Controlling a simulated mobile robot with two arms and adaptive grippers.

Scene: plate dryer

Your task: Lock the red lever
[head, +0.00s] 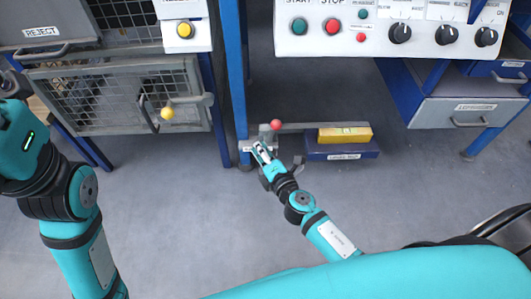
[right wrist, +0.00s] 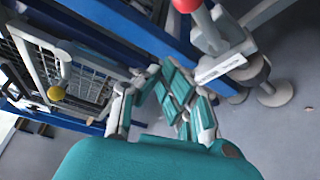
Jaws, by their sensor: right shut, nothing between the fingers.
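The red lever's ball knob (head: 276,125) shows low between the blue frame legs in the head view, by a grey mount with a white label. In the right wrist view the red knob (right wrist: 186,5) is cut by the top edge, and its grey stem (right wrist: 208,32) runs down to the labelled mount. My right gripper (head: 261,151) is shut and empty, just below and left of the knob in the head view. In the right wrist view its fingers (right wrist: 162,78) are left of the lever stem. Contact with the lever cannot be told.
A yellow block (head: 345,134) sits on a blue box (head: 342,151) right of the lever. A blue leg (head: 235,80) stands left of it. A mesh door (head: 120,95) with a yellow knob (head: 167,113) is further left. The control panel (head: 390,30) is above. Open floor lies in front.

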